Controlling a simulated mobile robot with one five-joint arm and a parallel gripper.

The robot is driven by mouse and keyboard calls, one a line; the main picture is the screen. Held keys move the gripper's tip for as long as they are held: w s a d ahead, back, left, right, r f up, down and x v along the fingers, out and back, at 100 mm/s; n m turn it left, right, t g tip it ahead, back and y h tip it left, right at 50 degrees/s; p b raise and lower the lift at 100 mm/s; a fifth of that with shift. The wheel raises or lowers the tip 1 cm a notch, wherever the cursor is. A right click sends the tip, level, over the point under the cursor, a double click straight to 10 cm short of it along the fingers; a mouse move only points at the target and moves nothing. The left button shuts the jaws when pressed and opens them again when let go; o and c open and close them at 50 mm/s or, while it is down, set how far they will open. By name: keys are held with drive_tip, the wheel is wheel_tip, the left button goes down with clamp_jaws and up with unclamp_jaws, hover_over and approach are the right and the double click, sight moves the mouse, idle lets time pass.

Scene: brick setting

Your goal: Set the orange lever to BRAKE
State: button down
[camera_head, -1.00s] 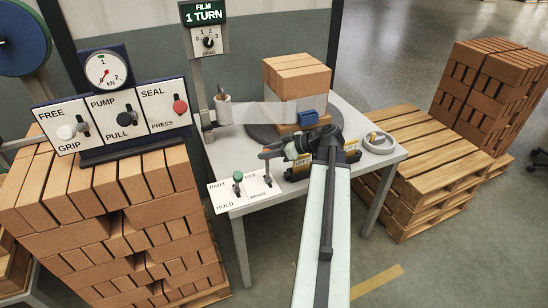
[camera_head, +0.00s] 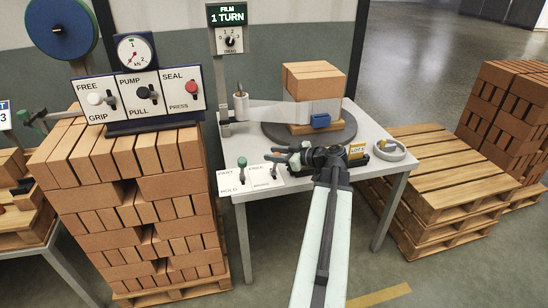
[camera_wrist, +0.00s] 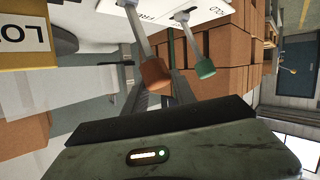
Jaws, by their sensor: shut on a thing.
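The orange lever's knob (camera_wrist: 155,73) and metal shaft show in the wrist view, with the knob between my gripper's dark fingers. In the head view my gripper (camera_head: 284,158) is over the lever's plate and hides the knob. The white lever plate (camera_head: 264,183) lies on the table's front left corner, with FREE at its back and BRAKE at its front. My gripper is shut on the orange lever. A green-knobbed lever (camera_head: 242,162), marked PART and HOLD, stands just left of it; it also shows in the wrist view (camera_wrist: 204,68).
A turntable (camera_head: 345,134) with film-wrapped bricks stands behind my gripper. A control panel (camera_head: 140,95) stands on bricks at left. A pallet stack (camera_head: 430,180) is at right.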

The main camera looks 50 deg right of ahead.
drive_tip(key=shift+s+a+f, duration=0.1)
drive_tip(key=shift+s+f, duration=0.3)
drive_tip(key=shift+s, duration=0.1)
drive_tip(key=shift+s, duration=0.15)
drive_tip(key=c, duration=1.1)
unclamp_jaws()
drive_tip(key=shift+o, duration=0.3)
drive_tip(key=shift+r, duration=0.1)
drive_tip(key=shift+d+r, duration=0.1)
drive_tip(key=shift+d, duration=0.1)
drive_tip(key=p+v, duration=0.2)
drive_tip(key=v, duration=0.5)
drive_tip(key=shift+s, duration=0.3)
